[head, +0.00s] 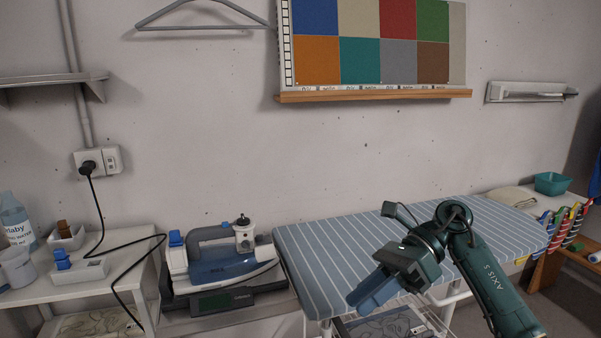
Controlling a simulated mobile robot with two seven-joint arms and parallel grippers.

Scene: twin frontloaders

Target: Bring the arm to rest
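My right arm (492,280), dark green, comes in from the lower right. It is bent at the elbow over the striped ironing board. My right gripper (372,293) points down and to the left, in front of the board's left part. Its blue end shows as one block, so I cannot tell whether the fingers are apart or what lies between them. My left arm and gripper are not in view.
The ironing board (335,245) stands against the wall. Left of it a blue and white iron (222,262) sits on its base. A white side table (30,292) holds a bottle (15,222) and small containers. A teal bowl (552,183) stands at right.

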